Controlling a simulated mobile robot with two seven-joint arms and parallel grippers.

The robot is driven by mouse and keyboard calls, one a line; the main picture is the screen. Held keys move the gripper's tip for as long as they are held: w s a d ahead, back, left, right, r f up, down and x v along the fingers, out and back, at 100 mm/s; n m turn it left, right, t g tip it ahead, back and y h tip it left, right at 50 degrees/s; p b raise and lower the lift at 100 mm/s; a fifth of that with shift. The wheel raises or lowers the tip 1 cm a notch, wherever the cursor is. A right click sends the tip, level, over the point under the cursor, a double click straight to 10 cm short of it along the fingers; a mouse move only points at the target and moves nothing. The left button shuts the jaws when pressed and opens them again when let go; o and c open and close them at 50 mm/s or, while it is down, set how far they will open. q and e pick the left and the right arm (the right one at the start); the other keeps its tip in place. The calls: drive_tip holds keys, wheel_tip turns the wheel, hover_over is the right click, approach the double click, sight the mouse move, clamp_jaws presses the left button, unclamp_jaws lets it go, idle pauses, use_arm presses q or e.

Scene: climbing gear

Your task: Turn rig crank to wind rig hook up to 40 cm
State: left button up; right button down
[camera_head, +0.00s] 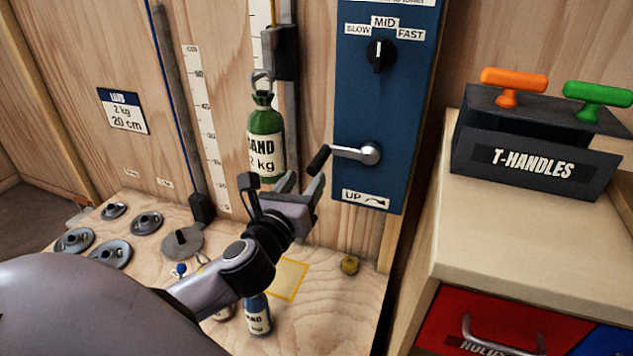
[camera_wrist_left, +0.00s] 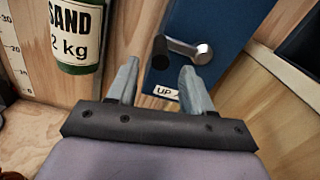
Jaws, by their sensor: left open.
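The rig crank (camera_head: 350,153) is a silver arm with a black handle on a blue panel, above a label reading UP with an arrow. Its handle points left from the pivot. It also shows in the left wrist view (camera_wrist_left: 185,48). My left gripper (camera_head: 303,186) is open and empty, just below and left of the crank handle, and seems apart from it. In the left wrist view the handle shows ahead, between the open fingers (camera_wrist_left: 158,85). The rig hook (camera_head: 261,82) carries a green SAND 2 kg bottle (camera_head: 266,140). My right gripper is not in view.
A dial (camera_head: 381,54) on the panel points to MID. A ruler (camera_head: 205,130) stands left of the bottle. A card (camera_head: 123,111) reads 2 kg, 20 cm. Disc weights (camera_head: 110,253) and a blue bottle (camera_head: 257,315) stand below. A T-HANDLES box (camera_head: 540,160) sits right.

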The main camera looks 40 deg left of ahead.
sight(316, 165)
use_arm(q)
drive_tip(key=shift+f+n, duration=0.1)
drive_tip(key=shift+n, duration=0.2)
drive_tip(key=shift+w, duration=0.35)
drive_tip(key=shift+b+x, duration=0.55)
drive_tip(key=shift+x, duration=2.6)
clamp_jaws()
